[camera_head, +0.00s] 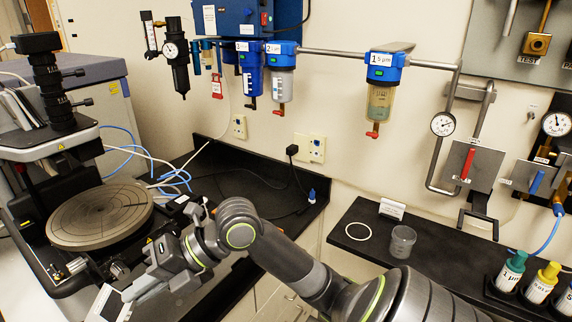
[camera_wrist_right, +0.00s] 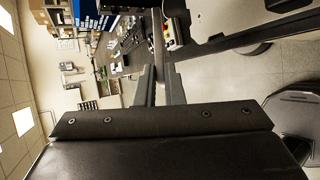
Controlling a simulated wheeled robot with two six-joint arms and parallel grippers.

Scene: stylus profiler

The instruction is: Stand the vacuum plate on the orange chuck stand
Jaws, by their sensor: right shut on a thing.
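My right gripper (camera_head: 135,292) reaches down to the lower left, in front of the profiler. In the right wrist view its two fingers (camera_wrist_right: 160,90) are shut on a thin grey-brown thing (camera_wrist_right: 158,45), seen nearly edge-on. I cannot tell for sure whether this is the vacuum plate. A large round grey plate (camera_head: 88,214) with ring and spoke lines lies flat on the profiler, behind and left of my right gripper, apart from it. No orange chuck stand shows in either view. My left gripper is not in view.
The profiler's black column (camera_head: 50,85) rises behind the round plate. A dark shelf (camera_head: 440,262) at right holds a white ring (camera_head: 358,231), a clear cup (camera_head: 402,241) and several capped bottles (camera_head: 538,284). Filters and gauges hang on the wall. The black bench corner (camera_head: 240,165) is mostly clear, with cables.

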